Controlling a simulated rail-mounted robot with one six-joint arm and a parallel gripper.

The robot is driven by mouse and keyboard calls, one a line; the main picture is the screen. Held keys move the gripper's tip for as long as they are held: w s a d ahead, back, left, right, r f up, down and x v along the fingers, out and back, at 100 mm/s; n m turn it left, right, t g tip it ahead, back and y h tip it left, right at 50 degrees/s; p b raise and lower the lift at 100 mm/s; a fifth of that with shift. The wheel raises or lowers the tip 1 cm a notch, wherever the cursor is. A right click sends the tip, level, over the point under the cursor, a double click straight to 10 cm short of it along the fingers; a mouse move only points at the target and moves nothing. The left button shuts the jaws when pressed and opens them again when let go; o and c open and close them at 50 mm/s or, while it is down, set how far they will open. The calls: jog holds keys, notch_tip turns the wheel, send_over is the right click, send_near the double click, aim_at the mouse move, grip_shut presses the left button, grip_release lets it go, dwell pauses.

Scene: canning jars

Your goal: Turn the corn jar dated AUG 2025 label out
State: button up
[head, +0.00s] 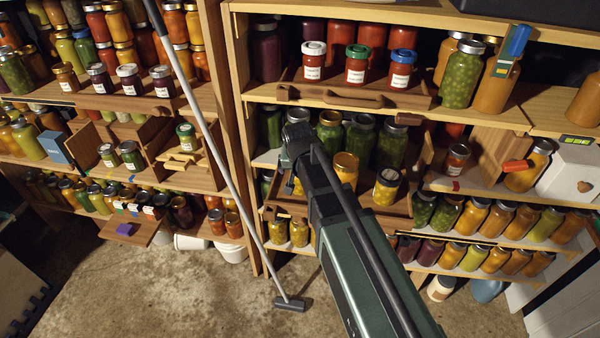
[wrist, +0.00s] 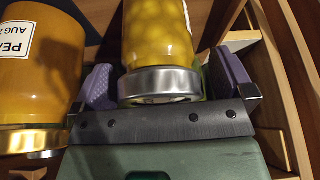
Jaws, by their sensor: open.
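My gripper (head: 290,165) is open, low over the left part of the middle shelf's wooden tray in the head view. In the wrist view its purple finger pads (wrist: 165,85) stand on either side of a yellow jar (wrist: 160,45) of round kernels with a silver lid, which looks like corn. I cannot tell whether the pads touch it.
A gold-lidded orange jar (head: 345,168) stands close beside my gripper; in the wrist view its label (wrist: 15,35) shows "PEA" and "AUG 2". Tall green jars (head: 360,140) stand behind. The shelf above holds a tray (head: 330,97) with red jars. A leaning pole (head: 215,150) crosses left.

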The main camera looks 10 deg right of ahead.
jog(key=shift+w+f, duration=0.1)
jog(key=shift+f, duration=0.1)
jog(key=c, duration=1.1)
jog(key=o, duration=0.4)
jog(key=shift+c, duration=1.3)
jog(key=n+y, duration=0.1)
jog(key=n, duration=0.3)
jog(key=n+y, duration=0.2)
jog(key=n, duration=0.3)
jog(key=shift+a, duration=0.1)
